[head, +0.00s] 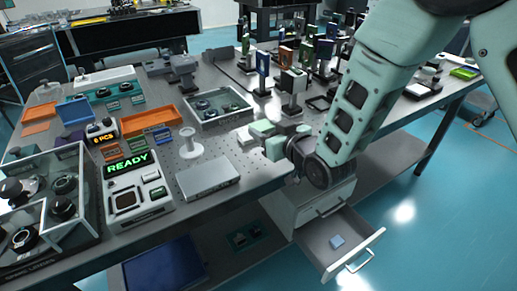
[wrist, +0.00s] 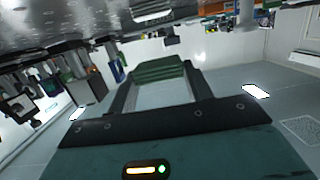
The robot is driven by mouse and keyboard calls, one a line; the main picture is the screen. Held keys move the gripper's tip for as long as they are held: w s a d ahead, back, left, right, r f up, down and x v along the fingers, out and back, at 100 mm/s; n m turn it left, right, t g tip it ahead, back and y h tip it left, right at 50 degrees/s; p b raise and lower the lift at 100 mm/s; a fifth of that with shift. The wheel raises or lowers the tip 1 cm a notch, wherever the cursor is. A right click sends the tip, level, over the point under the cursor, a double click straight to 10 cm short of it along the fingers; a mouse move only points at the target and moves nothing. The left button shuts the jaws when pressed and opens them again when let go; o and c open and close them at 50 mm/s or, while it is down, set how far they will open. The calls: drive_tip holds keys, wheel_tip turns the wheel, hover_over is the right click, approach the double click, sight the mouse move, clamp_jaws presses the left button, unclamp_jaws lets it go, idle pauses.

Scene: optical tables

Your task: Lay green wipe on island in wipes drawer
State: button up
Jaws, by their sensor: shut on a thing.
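My gripper (head: 268,138) is at the front edge of the optical table, left of and above the open drawer (head: 318,236). In the wrist view my gripper (wrist: 160,72) is shut on a dark green ridged piece between its dark fingers, which I take to be the green wipe (wrist: 160,68). I cannot pick the wipe out from the pale green hand in the head view. The drawer is pulled out under the table, and a small blue folded piece (head: 336,241) lies on its floor. Part of the cabinet is hidden behind my arm.
A grey flat box (head: 207,179), a white spool-like stand (head: 189,145) and a READY-display device (head: 136,190) stand on the table. Upright optics mounts (head: 292,85) crowd the area behind my gripper. A green-topped tray (head: 464,73) is far right. The floor right of the drawer is clear.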

drive_tip(key=shift+f, duration=3.45)
drive_tip(key=shift+f, duration=0.1)
drive_tip(key=o, duration=0.9)
drive_tip(key=shift+o, duration=0.2)
